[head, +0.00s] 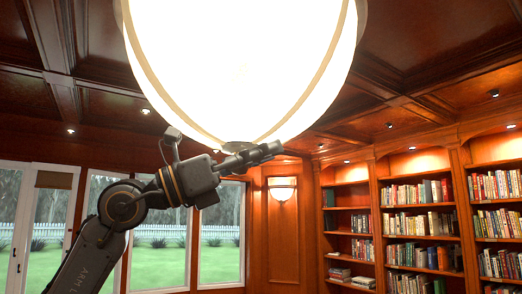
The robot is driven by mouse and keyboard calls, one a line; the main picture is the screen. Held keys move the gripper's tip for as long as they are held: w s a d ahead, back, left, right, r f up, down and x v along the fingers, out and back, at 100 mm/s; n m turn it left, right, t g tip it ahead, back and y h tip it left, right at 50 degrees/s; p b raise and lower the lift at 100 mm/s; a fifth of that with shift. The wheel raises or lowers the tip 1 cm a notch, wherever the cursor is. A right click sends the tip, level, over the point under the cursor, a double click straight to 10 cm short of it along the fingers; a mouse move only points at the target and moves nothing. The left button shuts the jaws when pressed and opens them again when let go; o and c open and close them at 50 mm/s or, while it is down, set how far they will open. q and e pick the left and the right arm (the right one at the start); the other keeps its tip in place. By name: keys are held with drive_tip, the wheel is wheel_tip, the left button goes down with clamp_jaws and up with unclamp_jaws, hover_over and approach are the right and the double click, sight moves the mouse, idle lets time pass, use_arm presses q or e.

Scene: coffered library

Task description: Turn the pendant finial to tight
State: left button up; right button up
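The large glowing white pendant (240,70) hangs at the top centre, with thin tan ribs running down to its lowest point. A small grey metal piece, the finial or its cap (236,146), shows at that lowest point. My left gripper (276,148) comes up from the lower left, its fingers pointing right just under the pendant. The fingers overlap the cap's lower side in the picture, and anything below it is hidden. I cannot tell whether they touch it. The fingers are seen side-on, so their gap does not show. My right gripper is out of view.
Bookshelves (420,225) fill the right side, well behind the pendant. A lit wall sconce (282,188) is on the back panel. Glass doors and windows (220,245) line the left. The dark coffered ceiling (420,45) is above. Open air surrounds my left arm.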

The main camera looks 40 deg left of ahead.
use_arm(q)
drive_tip(key=shift+c, duration=0.4)
clamp_jaws()
drive_tip(key=shift+d, duration=0.1)
